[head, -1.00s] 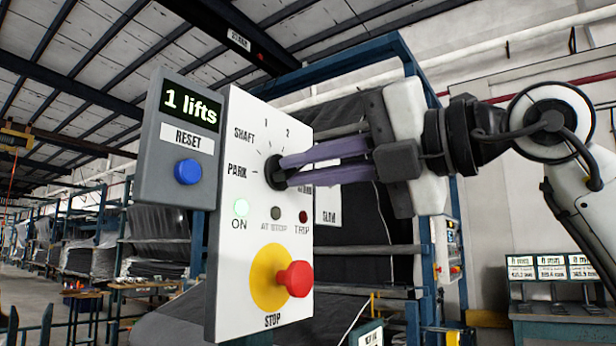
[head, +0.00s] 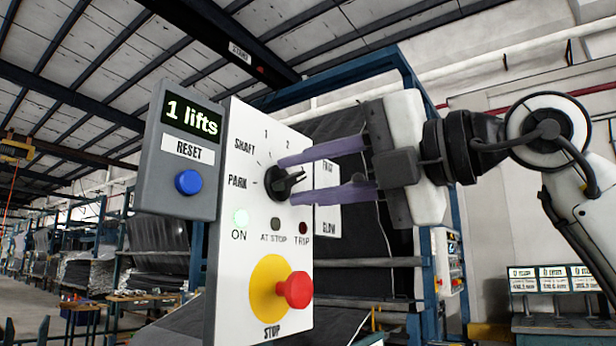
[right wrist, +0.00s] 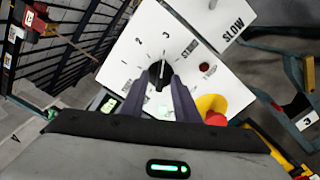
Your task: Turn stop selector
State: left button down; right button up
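The stop selector is a black rotary knob (head: 276,184) on a white panel (head: 236,262), with SHAFT, PARK, 1 and 2 marked around it. It also shows between the fingers in the right wrist view (right wrist: 158,88), where 2 and 3 can be read. I cannot tell surely which mark it points at. My right gripper (head: 288,180) is open, one purple finger above the knob's handle and one below, with visible gaps; it also shows in the right wrist view (right wrist: 164,72). My left gripper is not in view.
Below the knob are a lit green ON lamp (head: 241,218), a dark AT STOP lamp (head: 275,223) and a dark red TRIP lamp (head: 303,228). A red STOP button (head: 296,290) sticks out lower down. A grey box (head: 160,160) at left reads "1 lifts" above a blue RESET button (head: 188,182).

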jog(key=shift+s+d, duration=0.2)
jog(key=shift+d, duration=0.1)
jog(key=b+v, duration=0.1)
jog(key=v, duration=0.8)
jog(key=shift+s+d, duration=0.2)
jog(key=shift+d, duration=0.05)
